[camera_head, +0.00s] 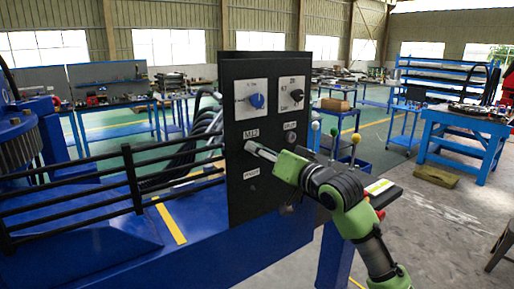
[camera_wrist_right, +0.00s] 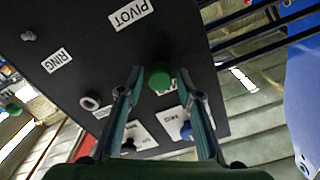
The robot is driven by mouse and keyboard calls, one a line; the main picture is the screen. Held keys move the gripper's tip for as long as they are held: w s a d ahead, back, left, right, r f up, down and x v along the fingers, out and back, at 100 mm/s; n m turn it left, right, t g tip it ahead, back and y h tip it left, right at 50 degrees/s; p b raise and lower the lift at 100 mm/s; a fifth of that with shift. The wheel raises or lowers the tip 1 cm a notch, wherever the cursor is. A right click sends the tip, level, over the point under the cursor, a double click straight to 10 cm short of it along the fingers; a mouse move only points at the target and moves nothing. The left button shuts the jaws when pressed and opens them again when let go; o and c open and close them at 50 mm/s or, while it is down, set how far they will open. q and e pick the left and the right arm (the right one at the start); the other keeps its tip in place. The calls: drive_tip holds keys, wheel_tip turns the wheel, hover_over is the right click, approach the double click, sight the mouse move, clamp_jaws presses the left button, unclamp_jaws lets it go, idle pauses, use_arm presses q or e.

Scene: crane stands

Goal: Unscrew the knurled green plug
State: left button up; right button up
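The green plug (camera_wrist_right: 160,80) shows in the right wrist view on the black panel, seen between my fingers; its knurling is too small to make out. My right gripper (camera_wrist_right: 160,76) is open, with a finger on each side of the plug and a visible gap to both. How far the fingertips reach along the plug is hard to tell. In the head view my right gripper (camera_head: 250,148) points at the panel (camera_head: 237,105) just below the M12 label, and the plug is hidden there. My left gripper is not in view.
The panel carries a blue knob (camera_head: 257,101), a black knob (camera_head: 296,95) and a round grey fitting (camera_head: 291,138). Levers with coloured balls (camera_head: 334,131) stand right of the panel. Black rails (camera_head: 133,170) run to its left.

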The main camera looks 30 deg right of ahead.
clamp_jaws()
idle(0.4)
drive_tip(key=n, duration=0.5)
drive_tip(key=shift+f, duration=0.1)
drive_tip(key=n, duration=0.5)
drive_tip(key=shift+p, duration=0.4)
